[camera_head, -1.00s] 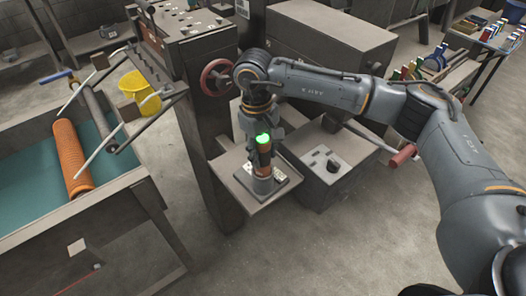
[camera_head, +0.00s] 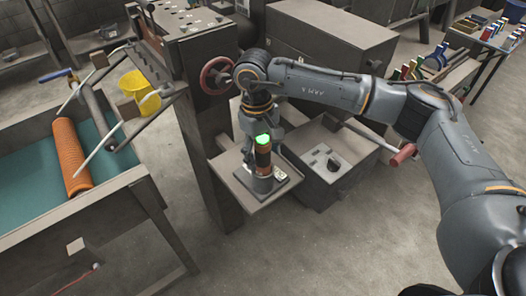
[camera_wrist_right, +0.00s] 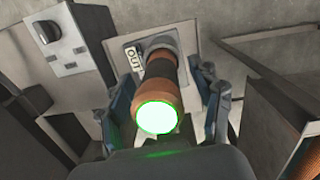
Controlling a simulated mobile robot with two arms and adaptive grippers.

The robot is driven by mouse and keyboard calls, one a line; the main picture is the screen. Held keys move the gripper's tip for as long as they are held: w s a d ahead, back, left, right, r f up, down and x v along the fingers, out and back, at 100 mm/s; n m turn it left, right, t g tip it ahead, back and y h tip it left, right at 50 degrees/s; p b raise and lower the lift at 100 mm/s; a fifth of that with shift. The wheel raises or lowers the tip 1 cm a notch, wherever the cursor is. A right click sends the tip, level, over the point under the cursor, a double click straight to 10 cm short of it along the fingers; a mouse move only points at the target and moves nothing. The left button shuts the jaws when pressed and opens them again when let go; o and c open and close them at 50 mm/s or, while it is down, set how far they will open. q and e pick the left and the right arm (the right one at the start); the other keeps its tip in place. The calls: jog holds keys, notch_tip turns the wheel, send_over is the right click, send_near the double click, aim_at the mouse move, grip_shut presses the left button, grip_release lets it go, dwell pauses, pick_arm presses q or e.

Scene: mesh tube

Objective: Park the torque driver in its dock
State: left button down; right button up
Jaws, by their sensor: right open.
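The torque driver (camera_head: 263,156), a dark and orange-brown cylinder with a glowing green top, stands upright in its grey dock (camera_head: 263,182) on a small shelf beside the machine column. In the right wrist view the driver (camera_wrist_right: 159,88) points its green end at the camera, and the dock plate (camera_wrist_right: 128,50) behind it carries an "OUT" label. My right gripper (camera_head: 258,138) is just above and around the driver's top. In the wrist view its fingers (camera_wrist_right: 163,105) stand apart on both sides of the driver, with gaps visible. My left gripper is not in view.
The shelf (camera_head: 235,183) juts from the column (camera_head: 203,150), with a red handwheel (camera_head: 217,76) above. A grey box with a knob (camera_head: 325,160) and a red-handled lever (camera_head: 402,154) stand to the right. An orange mesh tube (camera_head: 71,157) lies left. Floor in front is clear.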

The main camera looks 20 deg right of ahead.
jog(key=r, duration=0.8)
jog(key=w+r, duration=0.1)
jog(key=r, duration=0.3)
jog(key=shift+a, duration=0.4)
